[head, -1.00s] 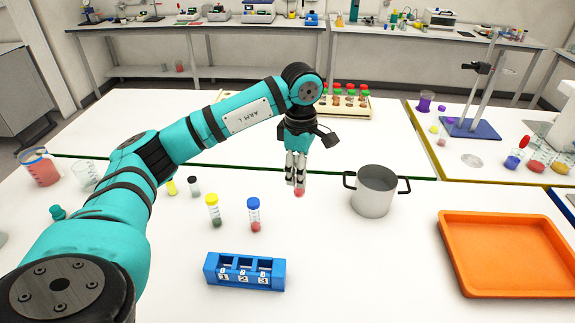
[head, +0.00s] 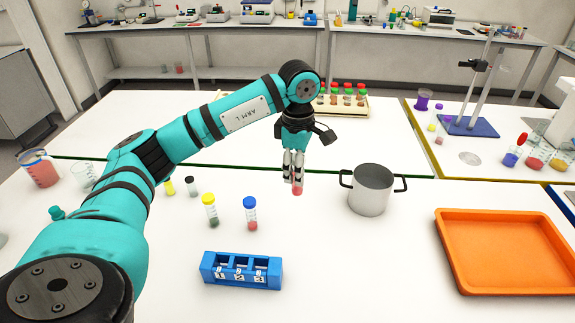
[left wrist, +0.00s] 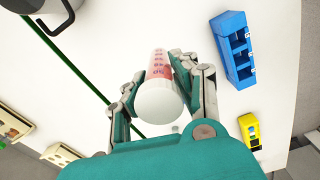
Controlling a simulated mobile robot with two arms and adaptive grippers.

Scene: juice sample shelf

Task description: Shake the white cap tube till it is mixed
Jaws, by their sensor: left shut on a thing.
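My left gripper (head: 294,171) is shut on the white cap tube and holds it above the white table, left of the steel pot. In the left wrist view the gripper (left wrist: 160,90) has a finger on each side of the white cap tube (left wrist: 160,100). Its white cap faces the camera, and pink-red contents with printed marks show behind it. In the head view only the tube's pink lower end (head: 297,191) shows below the fingers; the cap is hidden. My right gripper is not in view.
A yellow-capped tube (head: 210,210) and a blue-capped tube (head: 250,213) stand behind the blue numbered rack (head: 241,271). A steel pot (head: 371,190) stands right of the gripper. An orange tray (head: 510,285) lies at the right. Beakers (head: 39,168) stand at the far left.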

